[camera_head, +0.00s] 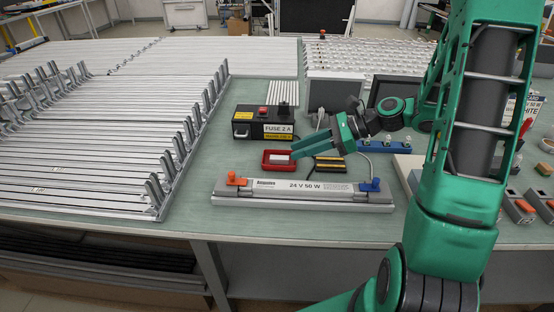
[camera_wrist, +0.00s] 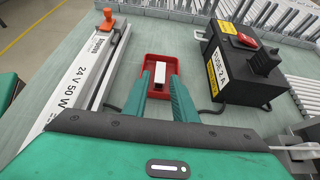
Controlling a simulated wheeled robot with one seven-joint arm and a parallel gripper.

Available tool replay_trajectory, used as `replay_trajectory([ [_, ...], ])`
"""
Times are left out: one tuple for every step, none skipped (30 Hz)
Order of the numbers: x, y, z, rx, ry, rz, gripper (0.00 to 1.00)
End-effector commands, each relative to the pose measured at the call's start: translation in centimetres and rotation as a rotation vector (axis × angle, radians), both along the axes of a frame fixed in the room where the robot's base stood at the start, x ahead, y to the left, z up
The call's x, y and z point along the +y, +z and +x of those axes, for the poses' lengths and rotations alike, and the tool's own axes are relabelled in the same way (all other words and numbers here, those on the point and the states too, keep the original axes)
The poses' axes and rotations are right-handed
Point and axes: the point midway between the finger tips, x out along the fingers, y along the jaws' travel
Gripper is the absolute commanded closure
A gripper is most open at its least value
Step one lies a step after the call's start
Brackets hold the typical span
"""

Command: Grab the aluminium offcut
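The aluminium offcut (camera_wrist: 158,69) is a small pale block lying in a shallow red tray (camera_wrist: 188,62). In the head view the offcut (camera_head: 279,158) shows as a light patch in the red tray (camera_head: 265,164). My gripper (camera_head: 294,149) reaches in from the right, its green fingers low at the tray's right side. In the wrist view my gripper (camera_wrist: 159,82) is open, with its fingertips on either side of the near part of the offcut. I cannot tell whether the fingers touch it or how high they are above it.
A black fuse box (camera_head: 264,122) with a red switch stands behind the tray. A 24 V 50 W lightbox bar (camera_head: 300,192) lies in front. A black and yellow item (camera_head: 330,164) sits right of the tray. Slatted metal racks (camera_head: 90,150) fill the left.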

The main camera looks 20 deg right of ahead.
Motion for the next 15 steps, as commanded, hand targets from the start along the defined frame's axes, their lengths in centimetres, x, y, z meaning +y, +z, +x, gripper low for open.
replay_trajectory([
  [0.2,-0.1,0.1,0.000,0.000,0.000,0.75],
  [0.3,-0.2,0.1,0.000,-0.001,0.000,0.75],
  [0.4,-0.3,0.2,0.000,-0.001,0.000,0.75],
  [0.6,-0.4,0.3,0.000,-0.001,0.000,0.75],
  [0.8,-0.6,0.4,0.000,0.000,0.000,0.75],
  [1.1,-0.8,0.5,0.000,0.001,0.000,0.75],
  [1.4,-1.0,0.7,0.000,0.001,0.001,0.75],
  [1.8,-1.3,0.9,0.001,0.002,0.001,0.75],
  [2.2,-1.7,1.1,0.001,0.002,0.001,0.75],
  [2.5,-1.9,1.3,0.001,0.002,0.000,0.75],
  [2.8,-2.1,1.5,0.001,0.002,0.000,0.75],
  [3.2,-2.3,1.7,0.000,0.001,0.000,0.75],
  [3.5,-2.5,1.8,0.000,0.000,0.000,0.75],
  [3.7,-2.6,1.9,0.000,0.001,0.000,0.75],
  [4.0,-2.8,2.0,0.000,0.001,0.000,0.75],
])
